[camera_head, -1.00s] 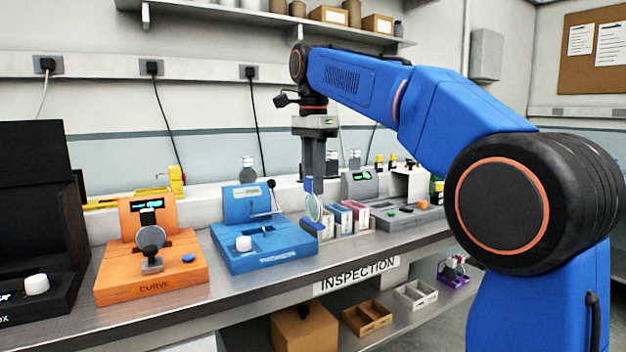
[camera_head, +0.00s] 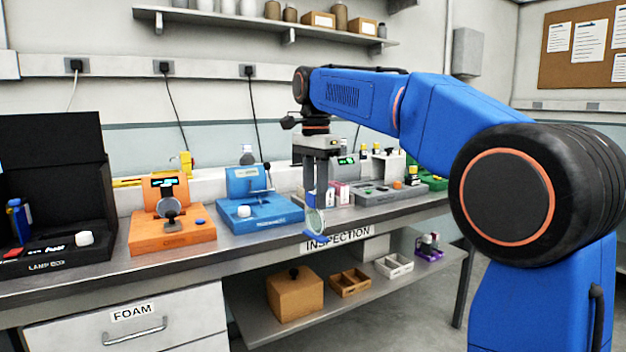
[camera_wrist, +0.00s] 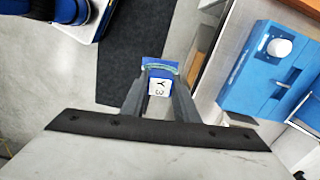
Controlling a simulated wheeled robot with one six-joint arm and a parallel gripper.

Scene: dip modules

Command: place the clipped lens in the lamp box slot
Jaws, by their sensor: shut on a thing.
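My gripper (camera_head: 318,190) points down and is shut on the clipped lens (camera_head: 315,221), a round clear lens with blue clip parts. In the wrist view the clip's blue edge and a white label reading "Y 3" (camera_wrist: 160,88) show between the fingers. The lens hangs in front of the bench, near its front edge, apart from any surface. The black lamp box (camera_head: 70,255) stands at the far left with a tall dark back panel and a white knob (camera_head: 84,238). A blue object (camera_head: 19,222) stands upright at its left. I cannot make out the empty slot.
An orange curve device (camera_head: 172,236) and a blue device (camera_head: 258,214) stand on the bench between the lamp box and my gripper. A grey device (camera_head: 385,194) is to the right. Below are a lower shelf with boxes and a foam drawer (camera_head: 130,325).

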